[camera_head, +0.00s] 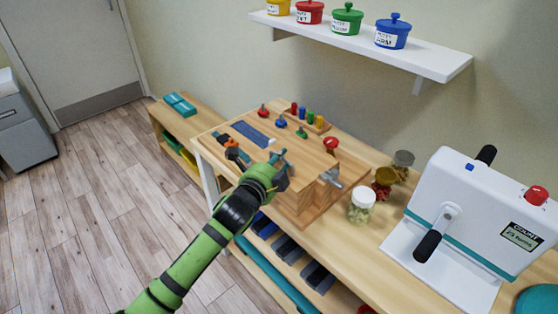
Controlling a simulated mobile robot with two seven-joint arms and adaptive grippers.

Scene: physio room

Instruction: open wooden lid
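A wooden activity box (303,217) stands on the wooden table in the middle of the view. Its flat wooden top carries a blue strip (250,132) and several coloured knobs. I cannot tell which wooden panel is the lid, and no panel clearly stands open. My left gripper (281,163) is over the box's near edge, with its green wrist and dark fingers in front of the wood. Its fingertips are small and partly hidden, so I cannot tell whether they are open or touching anything. My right gripper is not in view.
A metal crank (331,177) sticks out at the box's right. A white-lidded jar (362,206) and small jars stand right of it. A white machine (470,220) with black handles fills the right. A wall shelf (370,45) holds coloured pots. Open floor lies left.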

